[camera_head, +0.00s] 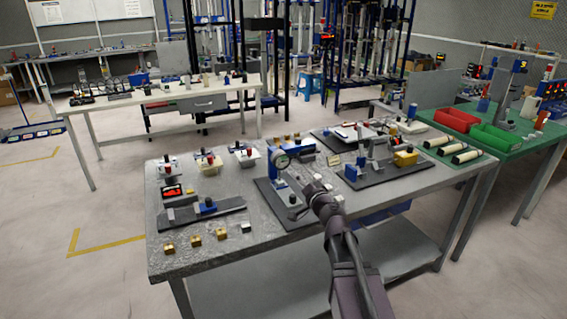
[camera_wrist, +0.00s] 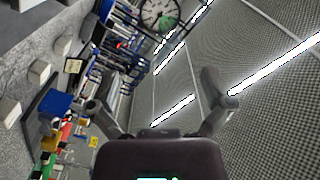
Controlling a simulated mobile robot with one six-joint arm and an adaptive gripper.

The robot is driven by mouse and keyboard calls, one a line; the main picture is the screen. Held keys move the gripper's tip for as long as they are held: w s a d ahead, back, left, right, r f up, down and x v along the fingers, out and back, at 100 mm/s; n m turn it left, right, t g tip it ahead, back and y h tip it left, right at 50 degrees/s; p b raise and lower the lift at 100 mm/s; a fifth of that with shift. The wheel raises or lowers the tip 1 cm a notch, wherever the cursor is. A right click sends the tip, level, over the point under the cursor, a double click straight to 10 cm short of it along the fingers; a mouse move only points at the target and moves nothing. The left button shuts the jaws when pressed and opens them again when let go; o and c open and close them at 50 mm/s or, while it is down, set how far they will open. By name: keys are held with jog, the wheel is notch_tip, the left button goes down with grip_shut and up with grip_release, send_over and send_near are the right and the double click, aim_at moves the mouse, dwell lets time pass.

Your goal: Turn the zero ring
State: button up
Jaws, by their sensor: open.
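A dial gauge (camera_head: 281,161) with a round white face stands on a blue stand (camera_head: 274,170) near the middle of the grey table. The gauge also shows at the top of the wrist view (camera_wrist: 159,15), with a green patch on its face. The zero ring would be its rim, too small to make out clearly. My gripper (camera_head: 310,184) is just right of the gauge and in front of it. In the wrist view my gripper (camera_wrist: 160,95) has its two fingers spread wide, with nothing between them. The gauge lies beyond the fingertips, apart from them.
Red (camera_head: 456,119) and green bins (camera_head: 494,138) stand on the green table at right. The front right of the grey table is fairly clear.

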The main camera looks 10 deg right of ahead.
aim_at(284, 161)
jog(key=shift+w, duration=0.1)
jog(key=shift+x, duration=6.8)
jog(key=c, duration=0.8)
